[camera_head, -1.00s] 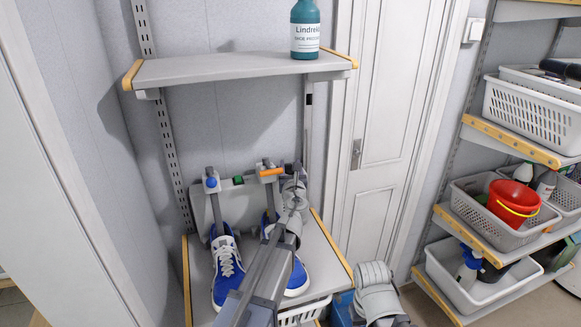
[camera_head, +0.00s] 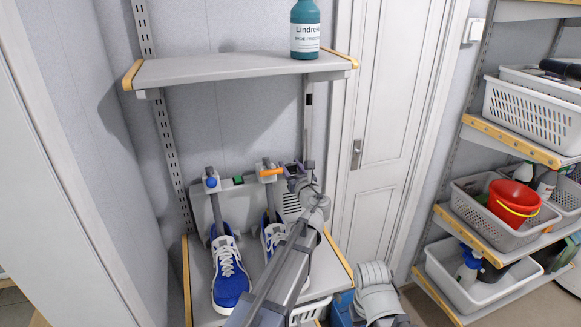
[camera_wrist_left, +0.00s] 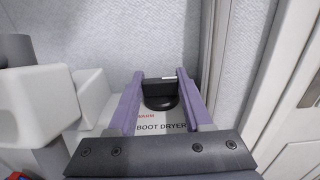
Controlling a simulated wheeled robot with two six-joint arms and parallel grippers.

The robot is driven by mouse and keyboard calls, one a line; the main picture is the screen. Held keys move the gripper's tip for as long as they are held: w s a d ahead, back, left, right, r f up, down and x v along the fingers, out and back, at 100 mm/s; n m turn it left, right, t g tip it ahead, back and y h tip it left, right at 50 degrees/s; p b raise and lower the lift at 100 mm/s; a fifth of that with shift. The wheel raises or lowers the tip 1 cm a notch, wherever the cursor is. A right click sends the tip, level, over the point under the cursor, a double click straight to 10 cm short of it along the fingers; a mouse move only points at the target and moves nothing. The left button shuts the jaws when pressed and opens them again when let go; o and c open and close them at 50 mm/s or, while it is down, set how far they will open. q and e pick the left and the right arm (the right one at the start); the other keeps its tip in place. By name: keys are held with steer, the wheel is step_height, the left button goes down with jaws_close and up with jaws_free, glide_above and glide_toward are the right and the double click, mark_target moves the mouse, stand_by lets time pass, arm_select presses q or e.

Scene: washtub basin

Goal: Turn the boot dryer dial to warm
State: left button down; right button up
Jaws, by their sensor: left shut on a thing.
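The grey boot dryer (camera_head: 200,216) stands on the lower shelf, with blue-and-white shoes (camera_head: 230,270) on its posts. In the left wrist view its front label (camera_wrist_left: 160,127) reads "BOOT DRYER", with red lettering that looks like "WARM" above it. The black dial (camera_wrist_left: 160,90) has a raised bar and a round base, and a pale mark shows at its top. My left gripper (camera_head: 290,171) is at the dryer's right end. Its purple fingers (camera_wrist_left: 160,96) are on both sides of the dial, shut on it. In the head view the dial is hidden. My right gripper is not in view.
An orange lever-like part (camera_head: 271,172) sits on the dryer beside my gripper. A shelf with a teal bottle (camera_head: 305,32) is above. A white door (camera_head: 385,130) is at the right, with shelves of baskets (camera_head: 500,220) beyond.

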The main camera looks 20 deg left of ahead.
arm_select(q)
steer(key=c, duration=0.6)
jaws_free()
steer(key=v, duration=0.7)
steer(key=shift+s+d, duration=0.25)
steer(key=shift+s, duration=0.1)
steer(key=shift+s, duration=0.1)
